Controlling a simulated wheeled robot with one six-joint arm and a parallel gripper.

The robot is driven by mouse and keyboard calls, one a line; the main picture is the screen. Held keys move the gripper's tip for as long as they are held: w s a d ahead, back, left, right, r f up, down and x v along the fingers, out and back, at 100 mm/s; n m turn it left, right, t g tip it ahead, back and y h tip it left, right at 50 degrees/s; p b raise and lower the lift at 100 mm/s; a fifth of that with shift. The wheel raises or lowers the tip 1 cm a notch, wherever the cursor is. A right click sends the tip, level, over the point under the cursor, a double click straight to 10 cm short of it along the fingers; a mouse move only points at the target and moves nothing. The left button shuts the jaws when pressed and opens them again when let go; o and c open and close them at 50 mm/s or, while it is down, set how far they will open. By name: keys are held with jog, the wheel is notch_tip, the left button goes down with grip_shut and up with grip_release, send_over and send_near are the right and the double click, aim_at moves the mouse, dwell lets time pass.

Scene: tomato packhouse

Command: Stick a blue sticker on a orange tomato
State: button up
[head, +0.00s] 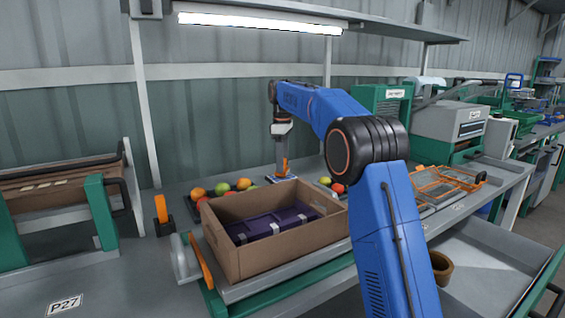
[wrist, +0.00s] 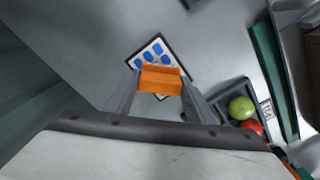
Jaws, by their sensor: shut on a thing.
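My gripper (wrist: 158,82) is shut on an orange block-like tool (wrist: 160,79), pointing down. In the wrist view the tool is over a pale card with a dark edge, the sheet of blue stickers (wrist: 136,62), and covers part of it. I cannot tell whether the tool touches the sheet. In the head view my gripper (head: 282,160) is above the sheet (head: 292,178) at the back of the bench. An orange tomato (head: 198,193) lies to the left, among several tomatoes in a dark tray. No sticker can be made out on it.
A second dark tray holds a green tomato (wrist: 241,107) and a red tomato (wrist: 252,128), right of the sheet. Orange wire baskets (head: 445,183) lie to the right.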

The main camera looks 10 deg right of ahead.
jog(key=shift+f, duration=0.6)
dwell(1.6)
jog(key=shift+r, duration=0.1)
jog(key=shift+r, duration=3.45)
jog(key=shift+a, duration=0.1)
